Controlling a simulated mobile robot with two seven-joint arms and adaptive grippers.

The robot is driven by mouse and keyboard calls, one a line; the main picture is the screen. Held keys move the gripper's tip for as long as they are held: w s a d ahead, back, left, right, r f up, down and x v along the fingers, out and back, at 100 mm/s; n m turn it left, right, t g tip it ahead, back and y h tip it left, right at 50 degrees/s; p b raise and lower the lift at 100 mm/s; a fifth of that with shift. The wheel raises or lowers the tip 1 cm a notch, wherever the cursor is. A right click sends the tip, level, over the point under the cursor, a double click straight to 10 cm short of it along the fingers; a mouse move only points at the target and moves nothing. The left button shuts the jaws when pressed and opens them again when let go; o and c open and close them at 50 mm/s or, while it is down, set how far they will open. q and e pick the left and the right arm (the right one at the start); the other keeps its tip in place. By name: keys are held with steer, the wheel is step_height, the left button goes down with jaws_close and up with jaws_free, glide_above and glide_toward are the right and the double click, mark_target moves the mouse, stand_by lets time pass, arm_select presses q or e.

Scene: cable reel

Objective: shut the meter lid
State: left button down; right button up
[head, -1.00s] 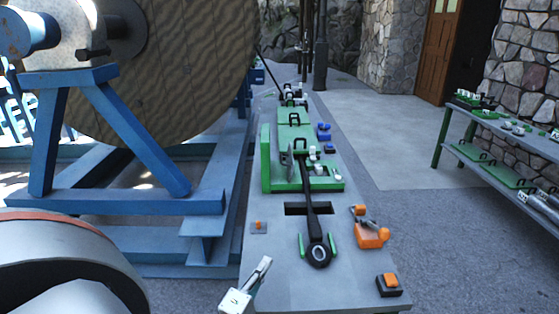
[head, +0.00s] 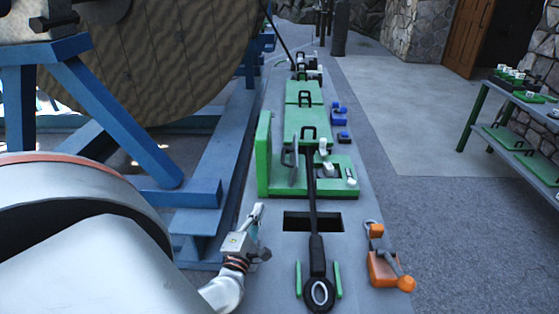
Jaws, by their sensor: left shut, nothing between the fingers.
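The meter is a green housing (head: 322,187) on the grey bench, with white fittings on its base. Its green lid (head: 264,158) stands upright along the left edge, so the meter is open. A grey disc-like plate stands inside, just right of the lid. My left gripper (head: 258,209) is shut and empty, low over the bench's left edge. It is nearer to me than the lid and apart from it, with its fingers pointing away from me. My right gripper is not in view.
A long black lever (head: 314,230) with a ring end runs towards me between green guides. An orange clamp (head: 381,268) is on the right of the bench. Closed green covers (head: 304,93) lie farther back. The large cable reel (head: 165,75) on its blue frame flanks the left.

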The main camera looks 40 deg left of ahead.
arm_select(q)
steer(key=x, duration=1.9)
steer(key=shift+w+a, duration=0.2)
steer(key=shift+w, duration=0.3)
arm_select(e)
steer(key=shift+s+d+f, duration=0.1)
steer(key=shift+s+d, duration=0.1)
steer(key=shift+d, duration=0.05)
arm_select(q)
steer(key=shift+w, duration=0.15)
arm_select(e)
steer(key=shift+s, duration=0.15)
